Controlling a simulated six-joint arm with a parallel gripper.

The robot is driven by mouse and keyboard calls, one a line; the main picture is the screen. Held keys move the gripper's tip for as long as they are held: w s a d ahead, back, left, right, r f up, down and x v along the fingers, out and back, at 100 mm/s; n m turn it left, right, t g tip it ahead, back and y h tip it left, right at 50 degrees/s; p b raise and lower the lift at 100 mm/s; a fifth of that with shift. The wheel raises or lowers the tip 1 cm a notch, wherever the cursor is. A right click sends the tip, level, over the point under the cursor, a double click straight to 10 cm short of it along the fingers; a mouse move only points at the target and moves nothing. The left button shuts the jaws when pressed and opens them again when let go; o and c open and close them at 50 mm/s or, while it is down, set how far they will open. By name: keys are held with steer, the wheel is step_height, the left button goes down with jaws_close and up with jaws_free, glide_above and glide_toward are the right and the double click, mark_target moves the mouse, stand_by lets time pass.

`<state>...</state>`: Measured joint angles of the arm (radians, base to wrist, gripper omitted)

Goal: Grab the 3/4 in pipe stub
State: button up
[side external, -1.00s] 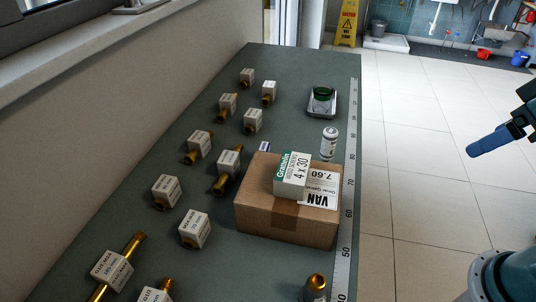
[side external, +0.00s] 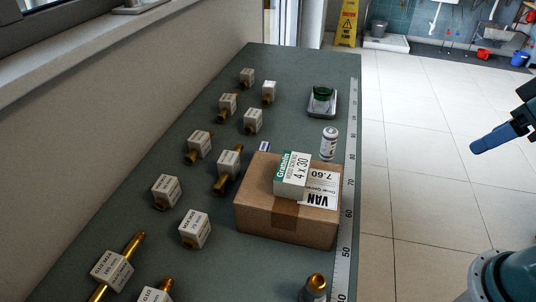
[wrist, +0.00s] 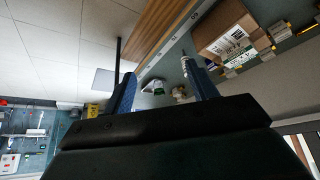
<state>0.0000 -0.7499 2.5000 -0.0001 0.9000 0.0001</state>
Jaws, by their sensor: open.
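Several white labelled blocks with brass pipe pieces stand in two rows on the grey bench, among them a near-left one (side external: 112,271), a middle one (side external: 228,164) and a far one (side external: 247,78). A dark piece with a brass top (side external: 315,287) stands at the bench's near right. The labels are too small for me to tell which is the 3/4 in stub. My gripper (wrist: 158,70) is open and empty, its two blue fingers apart.
A cardboard carton (side external: 270,218) with a small white box (side external: 292,180) on top stands mid-bench. A white bottle (side external: 328,146) and a tray (side external: 322,112) with a green item are behind it. A ruler strip (side external: 349,190) lines the right edge. A wall bounds the left.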

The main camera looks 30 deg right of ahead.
steer(key=m+g+y, duration=0.5)
steer(key=m, duration=1.4)
glide_toward(311, 291)
steer(key=d+r, duration=0.2)
steer(key=shift+w+a+f, duration=0.1)
steer(key=shift+w+a, duration=0.1)
steer(key=shift+w, duration=0.1)
steer(key=shift+d+x, duration=0.2)
steer(key=shift+x, duration=4.15)
steer(key=shift+f, duration=0.2)
steer(key=shift+x, duration=2.5)
